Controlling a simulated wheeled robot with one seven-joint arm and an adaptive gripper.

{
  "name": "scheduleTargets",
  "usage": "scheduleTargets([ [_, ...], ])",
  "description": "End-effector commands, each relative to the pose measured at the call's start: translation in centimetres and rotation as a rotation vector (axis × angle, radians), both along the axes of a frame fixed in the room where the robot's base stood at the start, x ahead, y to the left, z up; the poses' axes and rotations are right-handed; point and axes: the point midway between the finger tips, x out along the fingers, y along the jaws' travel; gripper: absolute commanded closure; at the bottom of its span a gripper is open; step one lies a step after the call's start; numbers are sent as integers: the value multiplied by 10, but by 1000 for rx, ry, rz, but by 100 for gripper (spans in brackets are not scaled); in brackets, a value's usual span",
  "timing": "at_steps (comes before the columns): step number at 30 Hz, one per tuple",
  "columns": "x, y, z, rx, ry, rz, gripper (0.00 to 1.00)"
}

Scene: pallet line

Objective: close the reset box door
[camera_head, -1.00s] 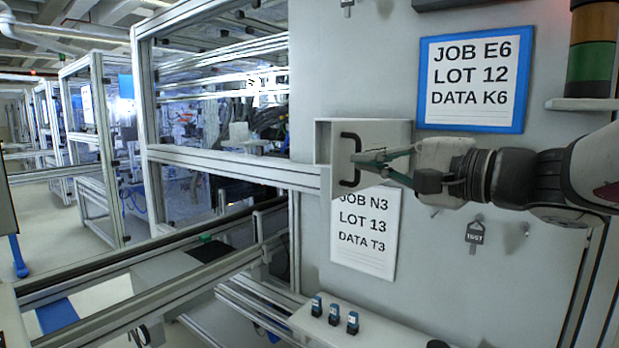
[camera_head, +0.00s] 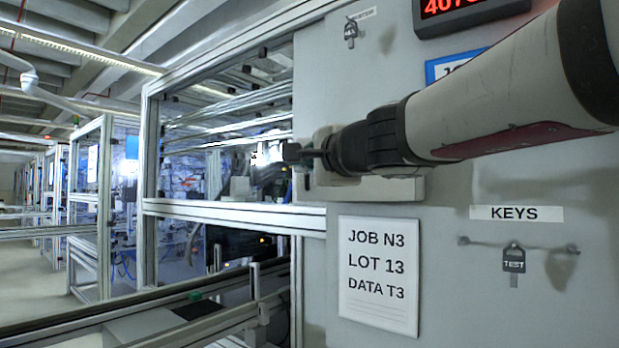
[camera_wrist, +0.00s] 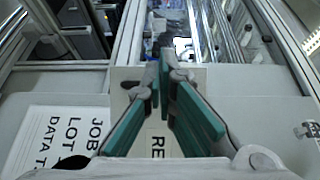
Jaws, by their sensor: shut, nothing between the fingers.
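The reset box (camera_head: 375,188) is a pale box on the grey wall panel. In the head view my arm covers most of it, and only its lower part shows. My gripper (camera_head: 291,153) is at the box's left side in that view. In the wrist view my gripper (camera_wrist: 165,62) is shut and empty, with its green-padded fingers meeting at the tips. A pale surface with a label reading "RE" (camera_wrist: 157,146) shows behind the fingers. The door's angle and its black handle cannot be made out, nor whether the fingers touch the door.
A "JOB N3" sheet (camera_head: 378,275) hangs below the box. A key (camera_head: 513,259) hangs under the "KEYS" label (camera_head: 517,213) at right. An aluminium-framed machine cell (camera_head: 225,213) stands left of the wall. A red display (camera_head: 468,12) is above.

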Motion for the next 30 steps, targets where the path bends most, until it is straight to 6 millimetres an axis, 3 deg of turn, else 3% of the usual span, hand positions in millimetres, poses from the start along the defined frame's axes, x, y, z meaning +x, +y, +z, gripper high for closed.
scheduleTargets([
  [7,49,9,0,1,4,-197,100],
  [13,85,5,3,2,3,-352,100],
  [18,110,-3,3,2,-1,-383,100],
  [30,143,-15,2,0,-3,-381,100],
])
